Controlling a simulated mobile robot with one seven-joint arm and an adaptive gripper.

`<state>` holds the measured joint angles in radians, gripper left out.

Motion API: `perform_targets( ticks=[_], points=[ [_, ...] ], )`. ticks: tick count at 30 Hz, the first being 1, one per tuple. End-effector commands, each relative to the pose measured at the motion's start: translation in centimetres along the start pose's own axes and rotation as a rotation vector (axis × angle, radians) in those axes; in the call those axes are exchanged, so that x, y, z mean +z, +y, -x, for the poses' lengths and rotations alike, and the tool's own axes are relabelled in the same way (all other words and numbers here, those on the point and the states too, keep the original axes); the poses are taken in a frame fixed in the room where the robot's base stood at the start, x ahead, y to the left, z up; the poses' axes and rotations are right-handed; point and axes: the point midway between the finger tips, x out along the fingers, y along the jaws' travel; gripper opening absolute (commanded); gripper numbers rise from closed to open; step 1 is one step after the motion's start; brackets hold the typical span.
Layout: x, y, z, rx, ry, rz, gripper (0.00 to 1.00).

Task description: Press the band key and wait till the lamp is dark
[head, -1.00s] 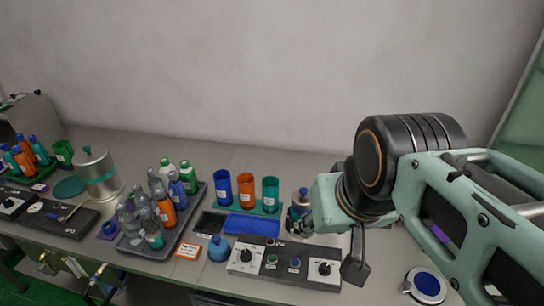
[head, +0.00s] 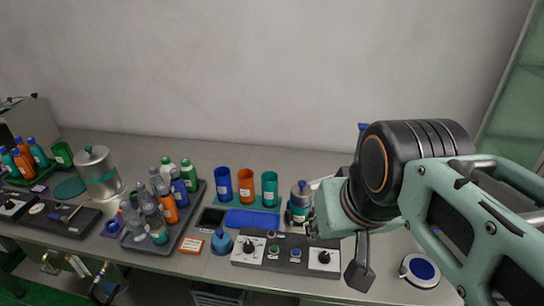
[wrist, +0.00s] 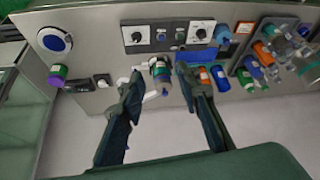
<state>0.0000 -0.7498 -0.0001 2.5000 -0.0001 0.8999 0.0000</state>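A grey and white control panel (head: 286,254) lies at the front of the table. It has a black knob at each end and a green button (head: 273,250) and a blue button (head: 295,252) in its dark middle. A small round part (head: 272,235) at its back edge may be the lamp; I cannot tell if it is lit, nor which button is the band key. The panel also shows at the top of the wrist view (wrist: 168,36). My gripper (wrist: 160,88) is open and empty, fingers well apart.
A blue-capped bottle (head: 299,205) stands behind the panel's right end, close to my gripper. Blue, orange and teal cups stand on a teal strip behind a blue tray (head: 252,221). A grey tray (head: 149,241) of bottles is at left. A round blue-topped device (head: 420,270) is at right.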

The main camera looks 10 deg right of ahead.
Motion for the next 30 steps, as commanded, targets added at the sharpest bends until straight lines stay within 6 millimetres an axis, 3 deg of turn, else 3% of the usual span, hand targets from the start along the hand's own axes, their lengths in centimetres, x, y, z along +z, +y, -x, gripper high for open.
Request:
perform_targets(
  ticks=[1, 7, 30],
  points=[
    [0.0, 0.0, 0.0, 0.0, 0.0, 0.0, 0.23],
    [0.0, 0.0, 0.01, 0.0, 0.0, 0.0, 0.01],
    [0.0, 0.0, 0.01, 0.0, 0.0, 0.0, 0.0]
  ],
)
